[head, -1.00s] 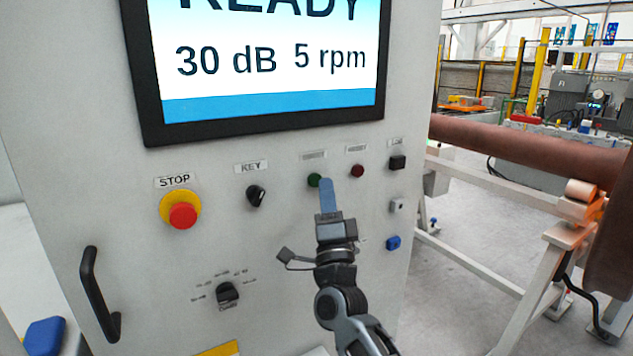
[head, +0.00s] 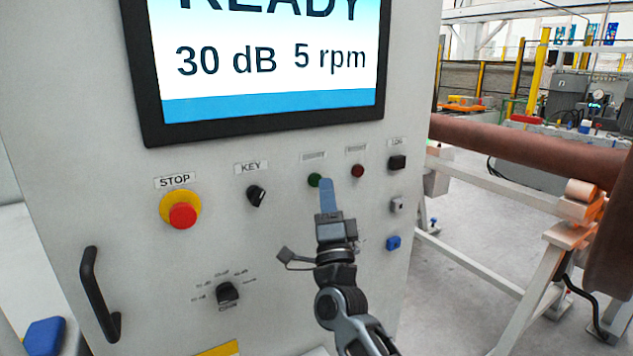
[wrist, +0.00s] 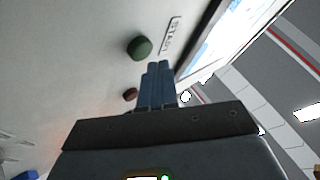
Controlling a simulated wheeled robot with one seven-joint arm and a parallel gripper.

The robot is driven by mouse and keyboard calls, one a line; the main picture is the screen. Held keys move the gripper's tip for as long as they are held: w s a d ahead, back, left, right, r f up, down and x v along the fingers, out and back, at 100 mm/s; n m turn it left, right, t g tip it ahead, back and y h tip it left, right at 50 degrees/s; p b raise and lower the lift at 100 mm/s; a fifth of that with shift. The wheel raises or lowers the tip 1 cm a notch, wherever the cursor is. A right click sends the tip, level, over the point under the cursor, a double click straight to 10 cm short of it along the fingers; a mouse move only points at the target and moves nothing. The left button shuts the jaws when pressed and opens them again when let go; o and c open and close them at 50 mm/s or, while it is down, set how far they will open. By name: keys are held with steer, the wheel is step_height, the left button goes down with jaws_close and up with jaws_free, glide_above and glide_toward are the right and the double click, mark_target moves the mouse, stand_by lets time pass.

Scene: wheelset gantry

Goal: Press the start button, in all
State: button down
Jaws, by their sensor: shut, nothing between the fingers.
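The start button is a small round green button (head: 315,180) on the grey cabinet panel, below the screen and left of a red button. In the wrist view the green button (wrist: 139,47) stands out from the panel beside a label that reads START. My gripper (head: 326,182) is shut and empty, its blue fingers pointing up at the panel. In the head view the fingertips overlap the button's right edge. In the wrist view the fingertips (wrist: 158,66) are just beside the button with a small gap showing. The screen (head: 265,60) reads READY, 30 dB, 5 rpm.
The panel also carries a red-and-yellow stop button (head: 182,213), a key switch (head: 256,196), a red button (head: 357,171), a black switch (head: 397,162), a rotary knob (head: 228,292) and a black handle (head: 98,293). A brown axle (head: 530,145) on a white frame stands right.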

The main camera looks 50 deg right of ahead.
steer(key=shift+w, duration=0.15)
steer(key=shift+w+d, duration=0.15)
steer(key=shift+w, duration=0.15)
steer(key=shift+w+d, duration=0.1)
steer(key=shift+w, duration=0.3)
stand_by(0.7)
stand_by(0.4)
steer(key=shift+s+a+b, duration=0.25)
steer(key=shift+s+b, duration=0.05)
steer(key=shift+s, duration=0.55)
steer(key=shift+s, duration=0.1)
steer(key=shift+s+a, duration=0.25)
steer(key=shift+s, duration=0.5)
steer(key=shift+s+a, duration=0.2)
steer(key=shift+s, duration=0.6)
steer(key=shift+s+a, duration=0.25)
steer(key=shift+s, duration=0.5)
